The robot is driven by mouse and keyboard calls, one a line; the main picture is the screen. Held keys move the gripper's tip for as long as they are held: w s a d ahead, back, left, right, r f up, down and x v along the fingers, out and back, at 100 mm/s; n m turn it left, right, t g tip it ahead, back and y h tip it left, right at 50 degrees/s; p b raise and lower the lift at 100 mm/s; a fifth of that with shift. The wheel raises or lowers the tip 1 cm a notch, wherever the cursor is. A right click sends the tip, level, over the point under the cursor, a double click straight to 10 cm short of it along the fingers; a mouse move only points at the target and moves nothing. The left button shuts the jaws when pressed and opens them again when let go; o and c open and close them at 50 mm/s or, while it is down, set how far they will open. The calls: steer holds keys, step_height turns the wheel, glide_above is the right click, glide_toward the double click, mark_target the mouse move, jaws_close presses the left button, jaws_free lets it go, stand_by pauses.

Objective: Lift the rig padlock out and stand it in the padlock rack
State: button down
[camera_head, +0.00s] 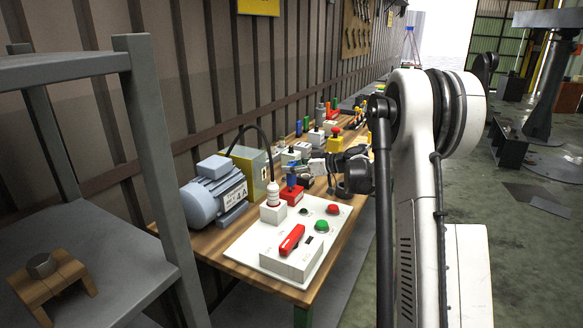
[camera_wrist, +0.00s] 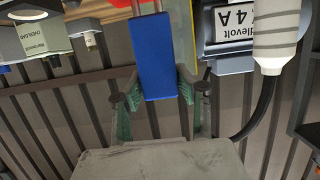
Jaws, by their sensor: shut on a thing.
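The blue padlock (camera_wrist: 158,68) is between the two fingers of my gripper (camera_wrist: 160,84) in the wrist view. Its body is a plain blue block and its metal shackle points to the top of that picture. My gripper is shut on the body. In the head view my gripper (camera_head: 303,170) is over the bench, and the blue padlock (camera_head: 291,181) shows small at its left end. A red block (camera_head: 291,196) stands just below the padlock; I cannot tell whether they touch, or whether this block is the padlock rack.
A white panel (camera_head: 248,246) with a red handle (camera_head: 292,239) and buttons lies at the near end of the wooden bench (camera_head: 338,246). A grey-blue motor (camera_head: 212,193) stands left. Several small devices crowd the bench behind my gripper.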

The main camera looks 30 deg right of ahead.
steer(key=shift+f+b, duration=0.7)
steer(key=shift+f, duration=0.35)
steer(key=c, duration=1.2)
jaws_free()
steer(key=v, duration=1.2)
steer(key=shift+r, duration=0.1)
